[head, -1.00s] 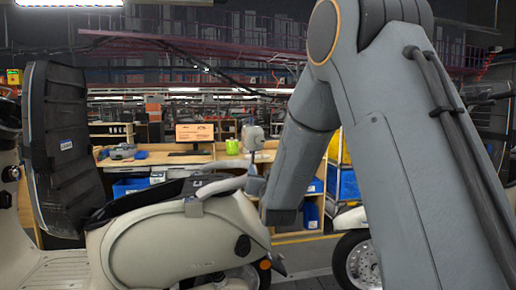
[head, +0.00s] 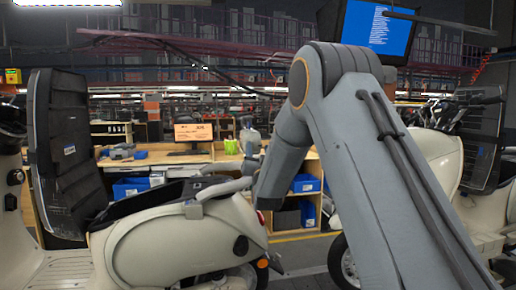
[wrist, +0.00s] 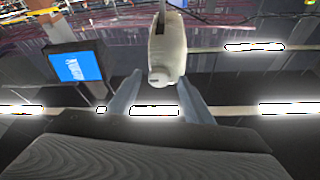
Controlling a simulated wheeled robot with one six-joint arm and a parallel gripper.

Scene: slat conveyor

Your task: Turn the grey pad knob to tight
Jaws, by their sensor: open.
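The grey pad (head: 250,139) stands on a thin post above the tail of the cream scooter at the middle of the head view. In the wrist view the pad (wrist: 167,38) looks pale grey-beige, and its round knob (wrist: 160,77) faces the camera with a short dark mark on it. My gripper (wrist: 158,92) is open. Its two blue-grey fingers are apart, one on each side of the knob in the picture. I see no finger touching the knob, but the depth between them is unclear. In the head view my forearm hides the fingers.
The cream scooter (head: 165,245) with its black seat stands at left, below the pad. Another cream scooter (head: 437,160) stands at right behind my arm. A wooden workbench (head: 150,158) with blue bins is behind. A blue screen (head: 378,30) hangs at upper right.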

